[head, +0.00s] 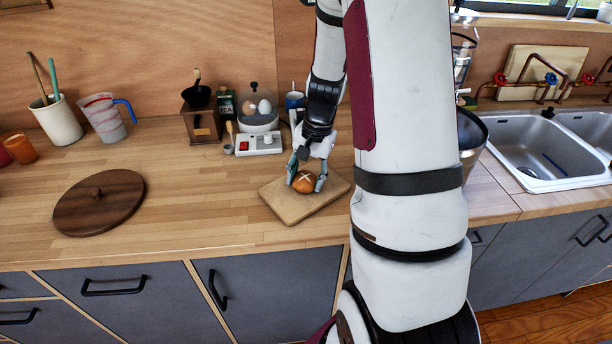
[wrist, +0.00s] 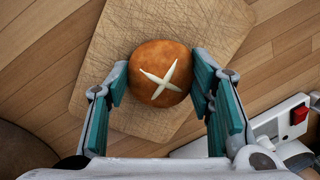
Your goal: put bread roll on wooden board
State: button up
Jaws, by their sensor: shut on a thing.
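The bread roll (head: 303,182) is round and brown with a pale cross on top. It also shows in the wrist view (wrist: 160,73), between the two finger pads. My gripper (head: 306,180) is shut on the roll, one finger on each side; its fingers also show in the wrist view (wrist: 160,84). The wooden board (head: 326,203) lies flat on the counter, and in the wrist view (wrist: 120,40) it lies beneath the roll. The roll is over the board, at or very near its surface; I cannot tell whether it touches.
A white device with a red switch (head: 259,144) stands behind the board and shows in the wrist view (wrist: 288,122). An egg cooker (head: 258,118) and a grinder (head: 201,122) stand farther back. A round wooden lid (head: 99,203) lies left. Counter between lid and board is clear.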

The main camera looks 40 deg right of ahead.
aim_at(313, 177)
jog(key=o, duration=1.1)
jog(key=shift+o, duration=0.2)
notch_tip(313, 177, up, 11)
jog(key=d, duration=0.2)
jog(key=s+a+r+n+t+h, duration=0.1)
jog(key=s+a+r+n, duration=0.2)
jog(key=a+r, duration=0.25)
jog(key=s+a+r+n, duration=0.3)
jog(key=a+r, duration=0.1)
jog(key=a, duration=0.3)
jog(key=s+a+r+n+t+h, duration=0.1)
jog(key=s+a+r+n+t, duration=0.1)
jog(key=s+a+n, duration=0.4)
jog(key=s+a, duration=0.2)
jog(key=s, duration=0.2)
jog(key=shift+s+a+r+n+t, duration=0.25)
jog(key=shift+a+n+t, duration=0.05)
jog(key=shift+a+t, duration=0.1)
